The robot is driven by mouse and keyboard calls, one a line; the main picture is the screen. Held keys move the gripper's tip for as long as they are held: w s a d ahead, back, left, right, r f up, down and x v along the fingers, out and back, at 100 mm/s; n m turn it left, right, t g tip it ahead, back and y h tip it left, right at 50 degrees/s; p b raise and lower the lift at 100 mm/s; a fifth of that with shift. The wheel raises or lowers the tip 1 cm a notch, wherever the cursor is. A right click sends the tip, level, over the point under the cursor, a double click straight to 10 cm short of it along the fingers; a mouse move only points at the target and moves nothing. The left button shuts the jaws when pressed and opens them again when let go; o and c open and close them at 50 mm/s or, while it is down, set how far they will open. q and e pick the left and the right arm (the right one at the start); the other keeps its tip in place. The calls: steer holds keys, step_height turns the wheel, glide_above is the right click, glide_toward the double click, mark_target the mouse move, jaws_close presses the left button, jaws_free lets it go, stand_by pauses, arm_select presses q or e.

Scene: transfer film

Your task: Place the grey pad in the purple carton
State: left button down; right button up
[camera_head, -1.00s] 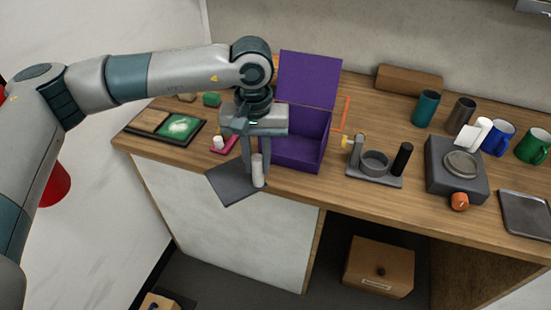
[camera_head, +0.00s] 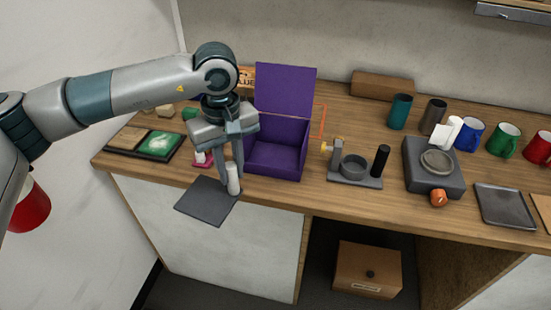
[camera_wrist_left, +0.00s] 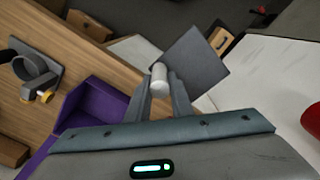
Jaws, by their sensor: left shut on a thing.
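The grey pad (camera_head: 207,201) is a flat dark square sticking out over the counter's front edge. My left gripper (camera_head: 231,188) is shut at the pad's edge, with a short white cylinder (camera_head: 233,177) between its fingertips. The cylinder meets the pad's edge, and the pad moves with the gripper. In the left wrist view, the pad (camera_wrist_left: 197,60) lies beyond the white cylinder (camera_wrist_left: 159,75). The purple carton (camera_head: 277,160) stands open with its lid raised, just right of the gripper. It also shows in the left wrist view (camera_wrist_left: 97,112). My right gripper is not in view.
A dark tray with a green patch (camera_head: 157,145) and a small pink item (camera_head: 202,163) lie left of the carton. A grey stand (camera_head: 355,172), a grey box device (camera_head: 433,165) and mugs (camera_head: 470,136) stand to the right. The wooden counter's front edge runs below.

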arm_select(q)
steer(key=w+d+r+m+p, duration=0.1)
steer(key=d+r+m+p, duration=0.2)
steer(key=r+m, duration=0.6)
steer(key=w+d+r+m+p, duration=0.2)
steer(key=r+m, duration=0.8)
steer(key=m, duration=1.5)
steer(key=shift+w+d+p, duration=0.2)
steer(key=shift+d+p, duration=0.25)
steer(key=shift+d, duration=0.05)
